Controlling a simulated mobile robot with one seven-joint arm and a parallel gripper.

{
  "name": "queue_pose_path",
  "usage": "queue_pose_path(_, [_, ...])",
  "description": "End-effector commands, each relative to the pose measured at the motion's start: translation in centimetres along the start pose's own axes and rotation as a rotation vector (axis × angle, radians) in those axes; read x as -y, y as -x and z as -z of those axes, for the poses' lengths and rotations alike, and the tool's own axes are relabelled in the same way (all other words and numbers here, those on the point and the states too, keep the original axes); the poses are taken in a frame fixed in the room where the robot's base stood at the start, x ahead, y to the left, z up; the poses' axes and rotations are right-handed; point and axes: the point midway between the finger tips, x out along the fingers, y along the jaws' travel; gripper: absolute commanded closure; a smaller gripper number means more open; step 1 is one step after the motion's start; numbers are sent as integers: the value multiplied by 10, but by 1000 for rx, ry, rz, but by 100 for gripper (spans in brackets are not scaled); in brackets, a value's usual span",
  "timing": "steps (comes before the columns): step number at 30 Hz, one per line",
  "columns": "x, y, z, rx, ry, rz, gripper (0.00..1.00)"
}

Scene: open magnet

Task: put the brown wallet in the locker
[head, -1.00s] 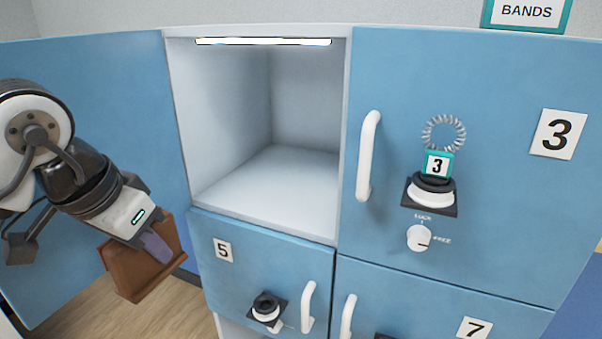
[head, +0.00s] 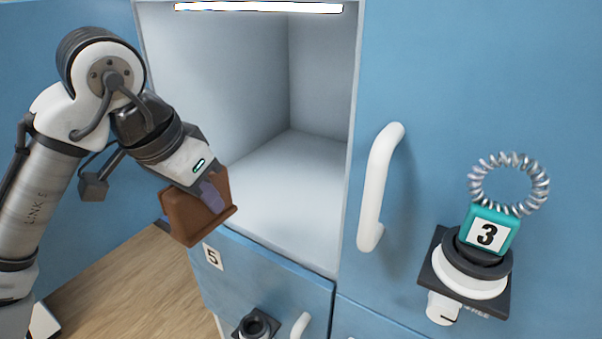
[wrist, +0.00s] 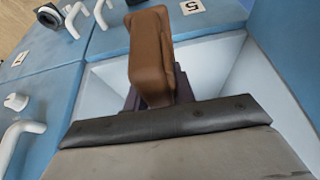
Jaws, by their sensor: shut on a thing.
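The brown wallet (head: 188,217) is held in my gripper (head: 210,195), in front of the open locker at its lower left edge in the head view. The wallet (wrist: 151,50) also shows in the wrist view, standing out from between my fingers, which it partly hides. My gripper is shut on it. The open locker (head: 285,185) is an empty white compartment with a lit strip (head: 258,7) at its top. The wallet overlaps the locker's lower left front edge in the picture; I cannot tell whether it is past the opening.
The closed door of locker 3, with a white handle (head: 378,190) and a teal tag on a coil band (head: 487,234), is right of the opening. Door 5 (head: 270,275) is closed below. An open blue door (head: 70,110) stands at the left, behind my arm.

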Motion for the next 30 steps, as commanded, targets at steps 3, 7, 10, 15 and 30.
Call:
queue_pose_path(3, [-2, -8, 26, 0, -7, -7, 100])
queue_pose_path(7, [-2, -21, 59, 0, -6, -7, 100])
queue_pose_path(10, [-2, -31, 84, 1, -6, -6, 100])
queue_pose_path(15, [-3, -49, 125, 2, -5, -7, 100])
queue_pose_path(30, [-1, -100, 163, 1, -2, -3, 100])
